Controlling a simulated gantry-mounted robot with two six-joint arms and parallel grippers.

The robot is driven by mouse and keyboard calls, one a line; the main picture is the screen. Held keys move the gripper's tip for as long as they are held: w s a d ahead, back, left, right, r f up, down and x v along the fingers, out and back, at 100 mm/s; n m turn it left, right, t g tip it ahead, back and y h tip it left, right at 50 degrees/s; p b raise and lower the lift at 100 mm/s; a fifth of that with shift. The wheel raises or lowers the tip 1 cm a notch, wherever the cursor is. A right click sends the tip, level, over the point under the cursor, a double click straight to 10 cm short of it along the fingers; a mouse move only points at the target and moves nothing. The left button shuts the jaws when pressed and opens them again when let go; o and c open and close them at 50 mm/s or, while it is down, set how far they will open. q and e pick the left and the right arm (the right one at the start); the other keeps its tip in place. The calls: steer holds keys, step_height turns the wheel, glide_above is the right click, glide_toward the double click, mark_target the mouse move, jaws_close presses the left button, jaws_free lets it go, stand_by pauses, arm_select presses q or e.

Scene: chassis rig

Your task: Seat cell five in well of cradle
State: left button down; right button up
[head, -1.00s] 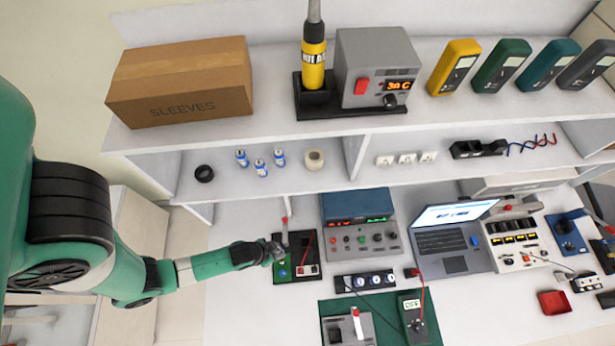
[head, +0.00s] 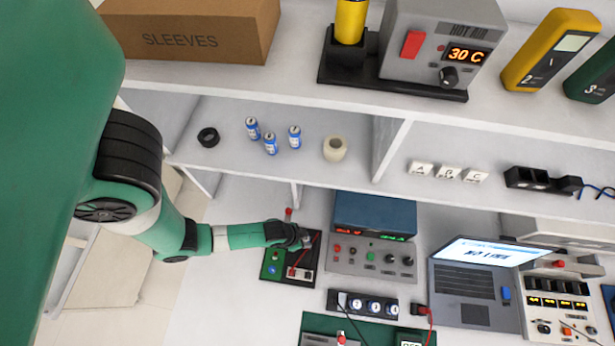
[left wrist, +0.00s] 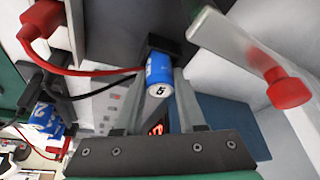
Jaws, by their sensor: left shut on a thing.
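A cell marked 2 (left wrist: 42,118) shows at the left of the wrist view. My right gripper is not in view.
A lever with a red knob (left wrist: 288,88) stands close to the gripper's right in the wrist view. A red plug and lead (left wrist: 42,25) are at its left. Three blue cells (head: 270,144) stand on the shelf.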

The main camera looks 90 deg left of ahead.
arm_select(q)
steer(key=shift+w+r, duration=0.1)
steer(key=shift+r, duration=0.05)
steer(key=c, duration=0.5)
jaws_free()
steer(key=shift+r+p, duration=0.15)
steer(key=shift+p, duration=0.15)
steer(key=p+v, duration=0.4)
steer(key=v, duration=0.7)
steer(key=shift+s+r, duration=0.3)
steer(key=shift+s, duration=0.05)
